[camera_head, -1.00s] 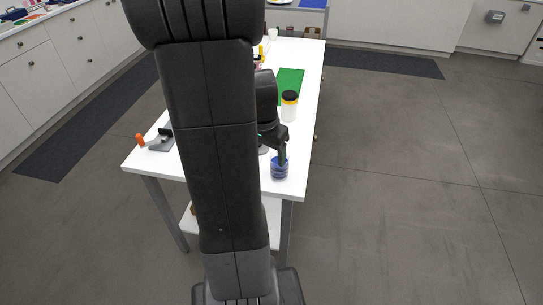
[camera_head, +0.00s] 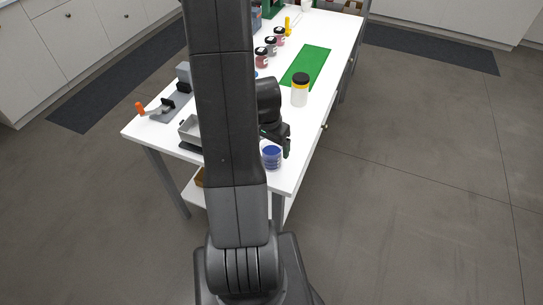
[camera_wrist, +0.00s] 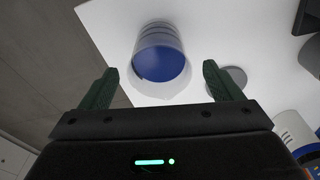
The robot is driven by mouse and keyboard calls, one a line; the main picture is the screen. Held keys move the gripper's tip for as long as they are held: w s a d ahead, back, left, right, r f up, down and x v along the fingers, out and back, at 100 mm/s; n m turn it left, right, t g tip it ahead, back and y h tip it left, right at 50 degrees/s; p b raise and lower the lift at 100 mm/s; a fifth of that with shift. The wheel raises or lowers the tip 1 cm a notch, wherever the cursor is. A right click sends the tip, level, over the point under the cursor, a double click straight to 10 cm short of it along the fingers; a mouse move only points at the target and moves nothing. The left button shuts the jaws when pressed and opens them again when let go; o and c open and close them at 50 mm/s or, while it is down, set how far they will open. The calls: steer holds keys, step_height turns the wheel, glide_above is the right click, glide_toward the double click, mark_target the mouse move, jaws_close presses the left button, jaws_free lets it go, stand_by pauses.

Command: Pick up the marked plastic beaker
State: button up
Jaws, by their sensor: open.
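A clear plastic beaker with blue contents and blue bands (camera_head: 271,157) stands upright near the front right corner of the white table (camera_head: 155,132). In the wrist view the beaker (camera_wrist: 161,62) lies ahead of my gripper (camera_wrist: 158,88), roughly centred between the two dark green fingers. My gripper (camera_head: 287,148) is open and empty; its fingers stand apart with the beaker beyond their tips. In the head view my gripper is just right of the beaker's top. I cannot tell from these views whether a finger touches it.
A jar with a black lid and yellow band (camera_head: 300,90) stands behind the beaker. A green mat (camera_head: 306,66), several small jars (camera_head: 262,57) and a grey tool with an orange handle (camera_head: 141,108) are on the table. A grey tray (camera_head: 190,131) sits left of my arm.

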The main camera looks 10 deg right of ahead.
steer(key=shift+d+f, duration=0.1)
steer(key=shift+f, duration=0.9)
steer(key=shift+c, duration=0.2)
steer(key=c, duration=1.2)
steer(key=shift+o, duration=0.2)
steer(key=shift+w, duration=0.1)
